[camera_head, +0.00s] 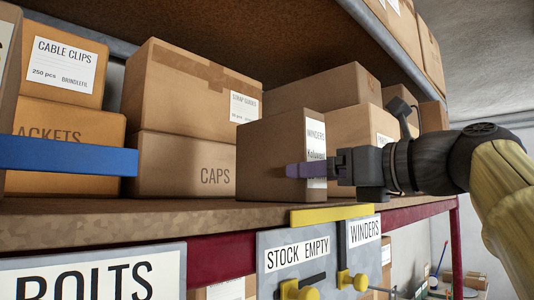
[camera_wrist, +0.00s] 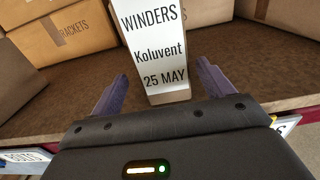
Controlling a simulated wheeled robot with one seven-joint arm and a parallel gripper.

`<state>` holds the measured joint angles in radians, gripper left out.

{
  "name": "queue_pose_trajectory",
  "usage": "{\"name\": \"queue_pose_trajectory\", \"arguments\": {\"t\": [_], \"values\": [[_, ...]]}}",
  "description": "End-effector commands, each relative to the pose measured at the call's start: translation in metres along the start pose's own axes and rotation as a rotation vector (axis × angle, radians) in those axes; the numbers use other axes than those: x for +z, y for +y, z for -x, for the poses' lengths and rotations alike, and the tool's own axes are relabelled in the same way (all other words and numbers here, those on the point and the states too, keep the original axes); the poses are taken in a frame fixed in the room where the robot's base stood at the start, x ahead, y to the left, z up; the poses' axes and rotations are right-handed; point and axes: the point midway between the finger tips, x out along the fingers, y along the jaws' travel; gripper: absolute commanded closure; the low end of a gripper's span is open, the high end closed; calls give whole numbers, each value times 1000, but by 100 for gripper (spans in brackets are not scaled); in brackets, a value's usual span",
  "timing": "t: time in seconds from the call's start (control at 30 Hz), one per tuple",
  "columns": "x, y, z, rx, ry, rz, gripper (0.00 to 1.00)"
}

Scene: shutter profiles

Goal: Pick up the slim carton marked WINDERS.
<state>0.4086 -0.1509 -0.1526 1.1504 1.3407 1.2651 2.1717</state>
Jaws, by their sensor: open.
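The slim carton marked WINDERS (camera_head: 268,158) stands upright on the shelf near its front edge, with a white label on its narrow face. In the wrist view the carton (camera_wrist: 152,45) shows the label "WINDERS, Koluvent, 25 MAY". My gripper (camera_head: 308,170) is in front of the label at the carton's right side in the head view. In the wrist view my gripper (camera_wrist: 160,90) is open, with one purple finger on each side of the carton's lower part. I cannot tell whether the fingers touch it. The carton's far end is hidden in the wrist view.
The shelf board (camera_head: 120,217) holds a CAPS box (camera_head: 180,165) left of the carton and other boxes (camera_head: 360,128) behind it. A blue bar (camera_head: 65,155) crosses at left.

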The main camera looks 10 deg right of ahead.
Motion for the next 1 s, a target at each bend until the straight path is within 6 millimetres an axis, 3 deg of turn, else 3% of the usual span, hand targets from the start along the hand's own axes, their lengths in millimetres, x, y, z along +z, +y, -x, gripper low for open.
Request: {"name": "queue_pose_trajectory", "arguments": {"t": [0.13, 0.5, 0.83, 1.0], "values": [[1, 0, -13, 1, 1, 0, 20], [1, -2, -16, -3, 1, -1, 20], [3, -5, -57, -1, 1, -2, 20], [-1, -5, -65, -3, 1, 0, 20]]}}
